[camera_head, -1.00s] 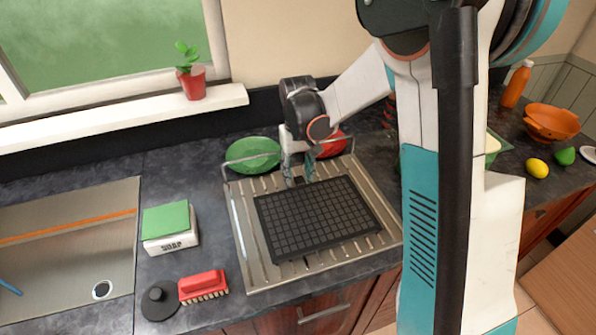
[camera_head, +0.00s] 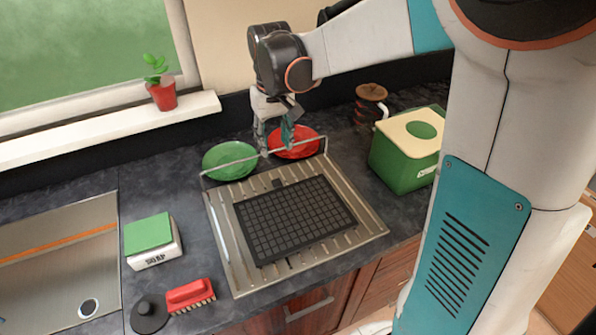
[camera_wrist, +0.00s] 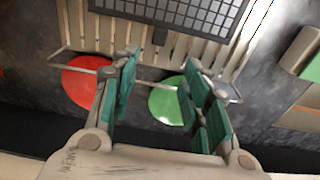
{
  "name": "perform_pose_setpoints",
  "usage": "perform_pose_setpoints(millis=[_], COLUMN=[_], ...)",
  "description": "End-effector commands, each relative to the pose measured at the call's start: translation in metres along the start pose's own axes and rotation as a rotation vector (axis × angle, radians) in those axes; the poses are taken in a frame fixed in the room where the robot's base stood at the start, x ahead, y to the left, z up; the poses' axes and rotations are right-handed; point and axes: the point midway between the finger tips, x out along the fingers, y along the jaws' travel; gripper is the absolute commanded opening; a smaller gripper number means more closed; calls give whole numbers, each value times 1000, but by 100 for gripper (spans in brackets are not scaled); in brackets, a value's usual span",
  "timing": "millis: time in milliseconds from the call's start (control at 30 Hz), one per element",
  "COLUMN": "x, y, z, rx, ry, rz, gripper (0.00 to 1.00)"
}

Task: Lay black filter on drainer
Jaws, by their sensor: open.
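The black filter (camera_head: 295,219), a flat gridded rectangle, lies flat on the ribbed metal drainer (camera_head: 219,238). In the wrist view the filter (camera_wrist: 195,12) shows at the top, beyond the fingertips, on the drainer's slats (camera_wrist: 110,38). My gripper (camera_head: 276,148) is open and empty above the drainer's back rail, apart from the filter. In the wrist view its teal-padded fingers (camera_wrist: 158,75) stand wide apart with nothing between them.
A green plate (camera_head: 230,160) and a red plate (camera_head: 294,143) are behind the drainer. A green box (camera_head: 400,160) stands at right. A soap box with green sponge (camera_head: 150,240), red brush (camera_head: 190,295), black stopper (camera_head: 149,315) and sink (camera_head: 60,260) are at left.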

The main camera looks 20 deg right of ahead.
Motion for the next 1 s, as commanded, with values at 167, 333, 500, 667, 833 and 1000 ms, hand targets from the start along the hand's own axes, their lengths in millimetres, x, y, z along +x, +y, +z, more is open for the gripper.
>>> perform_pose_setpoints(millis=[167,333,500,667,833,1000], x=[-33,-54,-66,-69,-65,-60], y=[-2,-4,-5,-6,-7,-8], z=[41,79,118,152,182,197], rx=[-1,0,0,0,0,0], ry=[104,204,304,397,486,540], rz=[1,2,2,1,0,-1], gripper=[43,43,43,43,43,43])
